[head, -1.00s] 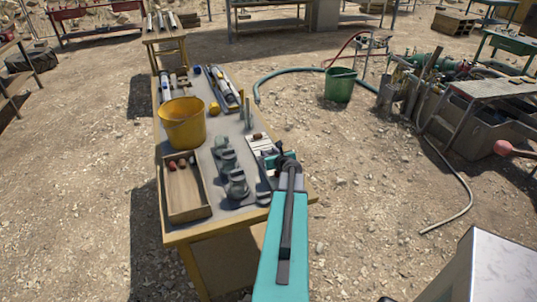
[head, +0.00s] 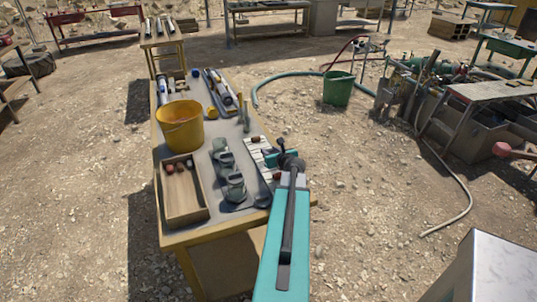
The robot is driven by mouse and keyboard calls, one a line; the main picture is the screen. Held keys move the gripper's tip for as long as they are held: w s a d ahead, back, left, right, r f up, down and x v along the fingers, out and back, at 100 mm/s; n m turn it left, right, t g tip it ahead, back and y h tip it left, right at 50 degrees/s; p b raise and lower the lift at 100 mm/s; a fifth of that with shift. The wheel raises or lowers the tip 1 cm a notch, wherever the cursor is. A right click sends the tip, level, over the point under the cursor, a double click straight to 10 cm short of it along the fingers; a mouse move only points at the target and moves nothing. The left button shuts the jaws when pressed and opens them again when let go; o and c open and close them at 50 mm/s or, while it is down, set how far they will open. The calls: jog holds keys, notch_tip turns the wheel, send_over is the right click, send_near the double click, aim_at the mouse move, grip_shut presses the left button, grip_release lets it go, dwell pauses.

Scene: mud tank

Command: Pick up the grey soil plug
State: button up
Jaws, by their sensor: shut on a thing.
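My gripper (head: 280,159) is at the right edge of the yellow-framed table, over the right end of a pale slatted rack (head: 256,151). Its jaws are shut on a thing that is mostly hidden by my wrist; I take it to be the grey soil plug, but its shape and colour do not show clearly. A small brown plug (head: 255,139) sits on the rack, left of and behind my gripper. I cannot tell whether the held thing still touches the rack.
A yellow bucket (head: 181,132), a wooden tray (head: 186,208) with small reddish and dark balls, and grey jugs (head: 235,187) stand on the table left of my gripper. Tubes (head: 219,88) lie farther back. A green bucket (head: 338,92) stands on open gravel to the right.

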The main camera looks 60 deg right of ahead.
jog(key=s+a, duration=0.1)
jog(key=s, duration=0.1)
jog(key=s+a+b, duration=0.1)
jog(key=s, duration=0.2)
jog(key=s+a+b, duration=0.1)
jog(key=s+a, duration=0.1)
jog(key=shift+s+r, duration=0.3)
jog(key=shift+r, duration=0.1)
jog(key=shift+s+a+r, duration=0.1)
jog(key=shift+s+r, duration=0.05)
jog(key=shift+r, duration=0.05)
jog(key=shift+s+p, duration=0.1)
jog(key=shift+p, duration=0.6)
jog(key=shift+s+a+p, duration=0.1)
jog(key=shift+s+p, duration=0.1)
jog(key=shift+p, duration=0.5)
jog(key=p+v, duration=0.1)
jog(key=p, duration=0.4)
jog(key=shift+s+a, duration=0.2)
jog(key=shift+s, duration=0.25)
jog(key=shift+s+a+f+p, duration=0.1)
jog(key=shift+s+a+p, duration=0.15)
jog(key=shift+s+p, duration=0.5)
jog(key=shift+s+a+p, duration=0.3)
jog(key=shift+s+p, duration=0.05)
jog(key=shift+p, duration=0.65)
